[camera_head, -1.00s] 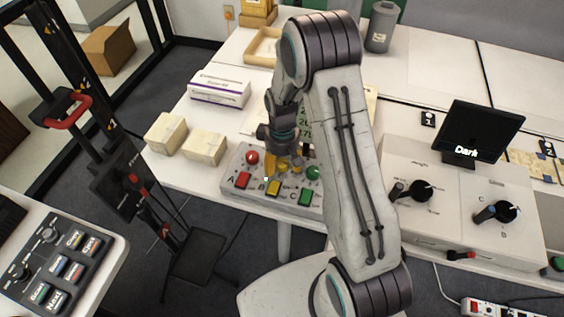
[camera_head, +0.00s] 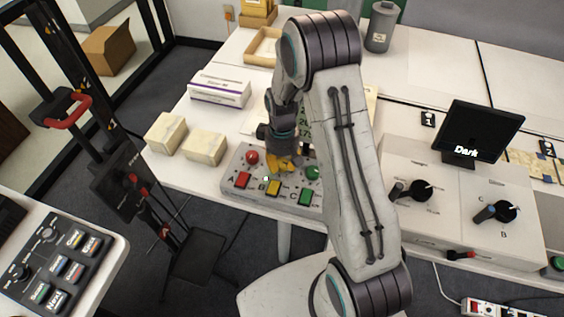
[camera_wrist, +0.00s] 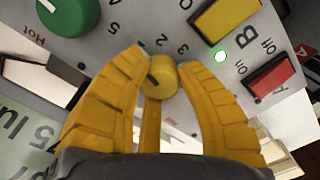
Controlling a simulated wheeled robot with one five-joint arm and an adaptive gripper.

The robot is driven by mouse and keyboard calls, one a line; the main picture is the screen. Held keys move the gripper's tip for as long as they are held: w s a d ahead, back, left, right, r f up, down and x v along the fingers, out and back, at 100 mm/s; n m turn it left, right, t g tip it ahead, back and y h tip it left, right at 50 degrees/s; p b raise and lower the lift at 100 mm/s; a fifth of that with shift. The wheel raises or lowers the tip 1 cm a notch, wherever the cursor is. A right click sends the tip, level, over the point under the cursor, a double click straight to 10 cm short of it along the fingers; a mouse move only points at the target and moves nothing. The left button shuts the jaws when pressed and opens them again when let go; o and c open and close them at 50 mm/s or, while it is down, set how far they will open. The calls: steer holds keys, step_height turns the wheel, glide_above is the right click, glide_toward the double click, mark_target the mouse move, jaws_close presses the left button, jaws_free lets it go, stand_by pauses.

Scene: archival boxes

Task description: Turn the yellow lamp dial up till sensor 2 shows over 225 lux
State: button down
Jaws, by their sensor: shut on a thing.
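A grey control panel (camera_head: 232,192) sits at the table's front edge with red, yellow and green dials and switches. The yellow dial (camera_wrist: 160,76) shows in the wrist view, with a dark pointer mark on its left side and scale numbers around it. My gripper (camera_wrist: 161,72) has its yellow fingers around this dial, shut on it. It also shows in the head view (camera_head: 283,166), where it hides the dial. A green readout sheet or screen (camera_wrist: 22,140) shows part of a lux figure in the wrist view. My arm covers most of it in the head view.
The red dial (camera_head: 252,157) and green dial (camera_head: 313,173) flank my fingers. The yellow switch (camera_head: 273,187) is just in front, with a lit green lamp (camera_wrist: 220,57) beside it. A black screen (camera_head: 482,132) reads "Dark". Cream boxes (camera_head: 205,147) stand left.

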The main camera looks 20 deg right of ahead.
mark_target(282, 162)
steer(key=shift+f+m, duration=0.15)
steer(key=shift+m, duration=0.15)
steer(key=m+b, duration=0.2)
steer(key=shift+s+m, duration=0.1)
steer(key=shift+m, duration=0.2)
steer(key=shift+m+b, duration=0.75)
steer(key=shift+m, duration=1.55)
steer(key=c, duration=0.8)
jaws_free()
step_height(282, 162, up, 12)
